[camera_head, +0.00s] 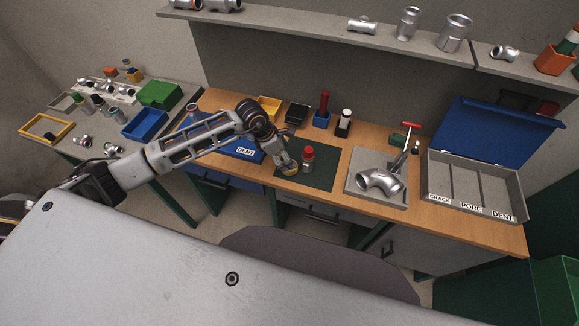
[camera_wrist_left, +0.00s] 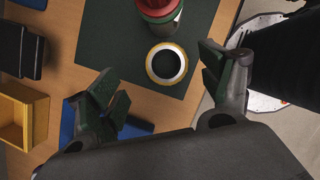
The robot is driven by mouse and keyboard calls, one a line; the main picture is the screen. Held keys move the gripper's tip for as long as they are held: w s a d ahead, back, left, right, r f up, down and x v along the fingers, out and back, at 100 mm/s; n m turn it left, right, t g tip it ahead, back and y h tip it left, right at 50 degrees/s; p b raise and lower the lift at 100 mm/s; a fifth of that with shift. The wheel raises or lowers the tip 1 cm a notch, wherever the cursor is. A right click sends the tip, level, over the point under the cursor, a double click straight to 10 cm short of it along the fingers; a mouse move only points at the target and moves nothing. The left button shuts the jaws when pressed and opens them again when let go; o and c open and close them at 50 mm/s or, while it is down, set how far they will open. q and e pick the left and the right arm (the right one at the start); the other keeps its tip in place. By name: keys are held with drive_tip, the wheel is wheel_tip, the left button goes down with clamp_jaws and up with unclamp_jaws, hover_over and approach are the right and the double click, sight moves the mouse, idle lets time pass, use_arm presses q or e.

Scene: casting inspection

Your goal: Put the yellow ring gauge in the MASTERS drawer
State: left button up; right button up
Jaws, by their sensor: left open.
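The yellow ring gauge (camera_wrist_left: 167,63) lies flat on the dark green mat (camera_wrist_left: 110,35), a pale ring with a yellow rim and dark centre. In the head view its yellow edge (camera_head: 290,171) shows just below my left gripper (camera_head: 287,160). In the left wrist view my left gripper (camera_wrist_left: 160,88) is open and empty, its fingers apart on either side of the ring's near side, not touching it. Drawer fronts with dark handles show under the bench, one grey (camera_head: 312,214) and one blue (camera_head: 225,182). I cannot read a MASTERS label. My right gripper is not in view.
A red-capped bottle (camera_head: 307,158) stands on the mat close beside the ring. A metal elbow casting (camera_head: 380,182) sits on a grey plate to the right. The open sorting box (camera_head: 472,190) stands at far right. A yellow bin (camera_head: 268,106) is behind the arm.

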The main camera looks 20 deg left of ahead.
use_arm(q)
drive_tip(key=shift+f, duration=0.2)
drive_tip(key=shift+s+d+f+p, duration=0.15)
drive_tip(key=shift+f+p, duration=0.1)
drive_tip(key=shift+f, duration=0.3)
drive_tip(key=shift+w+d+f+p, duration=0.1)
drive_tip(key=shift+f+p, duration=0.1)
drive_tip(key=shift+f, duration=0.3)
drive_tip(key=shift+s+d+f+p, duration=0.15)
drive_tip(key=shift+f+p, duration=0.1)
drive_tip(key=shift+f, duration=0.3)
drive_tip(key=shift+x, duration=1.05)
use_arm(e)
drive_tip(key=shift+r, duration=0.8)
use_arm(q)
drive_tip(key=c, duration=1.3)
drive_tip(key=shift+c, duration=0.2)
drive_tip(key=shift+w+r, duration=0.1)
drive_tip(key=shift+r, duration=0.1)
wheel_tip(320, 180, up, 18)
drive_tip(key=b, duration=0.3)
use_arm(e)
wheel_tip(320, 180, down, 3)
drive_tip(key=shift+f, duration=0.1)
use_arm(q)
drive_tip(key=shift+f, duration=0.15)
